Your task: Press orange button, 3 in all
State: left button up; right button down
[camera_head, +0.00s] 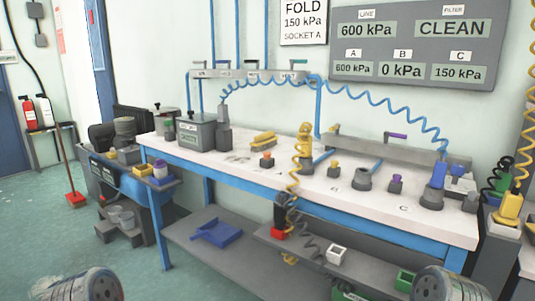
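Rounded ends of my arms show at the bottom left and bottom right corners, well short of the bench. No gripper fingers show. Nothing of mine touches the orange-topped block.
A coiled yellow hose (304,150) hangs over the bench front. Grey sockets (362,179) stand on the bench, with a grey box (196,132) at left. A wall panel (420,45) reads A 600, B 0, C 150 kPa. A lower shelf holds a blue tray (216,233).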

aim_at(266, 155)
jog(key=i+j+z, duration=0.15)
jog(key=j, duration=0.3)
jog(key=i+j+z, duration=0.15)
jog(key=j, duration=0.3)
jog(key=i+j+z, duration=0.15)
jog(key=j, duration=0.3)
jog(key=j+z, duration=0.15)
jog(key=j, duration=0.35)
jog(key=i, duration=0.05)
